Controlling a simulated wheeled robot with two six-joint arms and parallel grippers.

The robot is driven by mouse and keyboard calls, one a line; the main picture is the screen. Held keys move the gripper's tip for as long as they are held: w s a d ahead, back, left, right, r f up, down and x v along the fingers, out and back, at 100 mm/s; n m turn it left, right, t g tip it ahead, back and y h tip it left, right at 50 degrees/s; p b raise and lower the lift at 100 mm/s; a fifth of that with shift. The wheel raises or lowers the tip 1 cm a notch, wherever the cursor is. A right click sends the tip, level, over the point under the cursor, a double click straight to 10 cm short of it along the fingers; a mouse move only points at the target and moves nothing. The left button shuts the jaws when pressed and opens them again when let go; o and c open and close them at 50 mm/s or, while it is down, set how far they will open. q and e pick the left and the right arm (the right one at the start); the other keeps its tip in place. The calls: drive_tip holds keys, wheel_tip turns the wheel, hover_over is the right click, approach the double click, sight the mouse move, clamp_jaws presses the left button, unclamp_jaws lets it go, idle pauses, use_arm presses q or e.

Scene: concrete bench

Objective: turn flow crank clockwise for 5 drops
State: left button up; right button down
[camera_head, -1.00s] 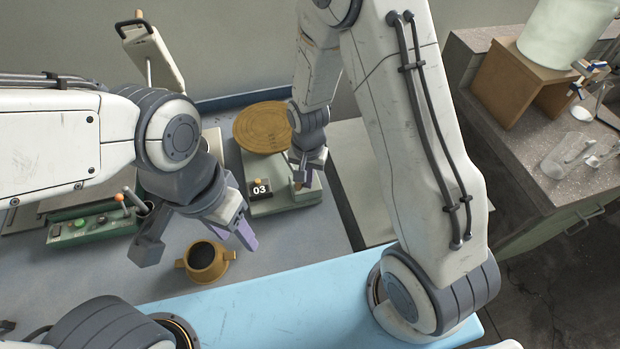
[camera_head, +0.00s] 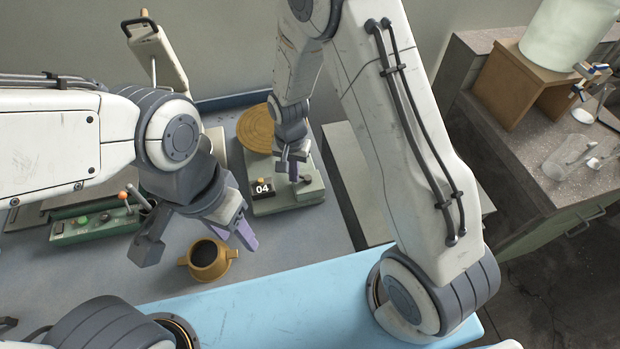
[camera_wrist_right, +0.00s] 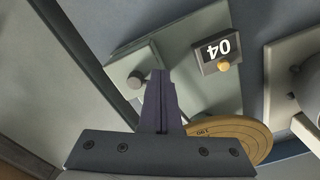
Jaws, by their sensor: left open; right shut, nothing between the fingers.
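A grey knob (camera_wrist_right: 138,80), apparently the crank's handle, stands on the device. My right gripper (camera_head: 291,177) is shut and empty over the device. In the right wrist view its joined fingertips (camera_wrist_right: 158,75) are just beside the knob; I cannot tell whether they touch. My left gripper (camera_head: 197,242) is open and empty, above and around the area of an ochre two-handled pot (camera_head: 205,262).
An ochre round disc (camera_head: 256,128) lies behind the counter. A green control box (camera_head: 95,224) with a lever is at the left. A side bench (camera_head: 540,150) with glassware and a large jar (camera_head: 568,35) stands at the right. A light blue surface (camera_head: 260,305) lies in front.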

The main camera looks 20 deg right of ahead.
drive_tip(key=shift+w+d, duration=0.2)
drive_tip(key=shift+w, duration=0.6)
drive_tip(key=shift+w+d, duration=0.5)
drive_tip(key=shift+w, duration=0.05)
drive_tip(key=shift+w+d+r, duration=0.1)
drive_tip(key=shift+w+d, duration=0.1)
drive_tip(key=shift+d, duration=0.3)
drive_tip(key=shift+w+d, duration=0.15)
drive_tip(key=shift+d, duration=0.9)
drive_tip(key=shift+s+d+r, duration=0.1)
drive_tip(key=shift+s+d, duration=0.05)
drive_tip(key=shift+d, duration=0.1)
drive_tip(key=shift+s+d+f, duration=0.1)
drive_tip(key=shift+s+d, duration=0.15)
drive_tip(key=shift+d, duration=0.3)
drive_tip(key=shift+s+d+f, duration=0.1)
drive_tip(key=shift+s+d, duration=0.15)
drive_tip(key=shift+d, duration=0.25)
use_arm(q)
drive_tip(key=shift+d, duration=0.1)
use_arm(e)
drive_tip(key=shift+s+a, duration=0.2)
drive_tip(key=shift+s, duration=0.05)
drive_tip(key=c, duration=1)
unclamp_jaws()
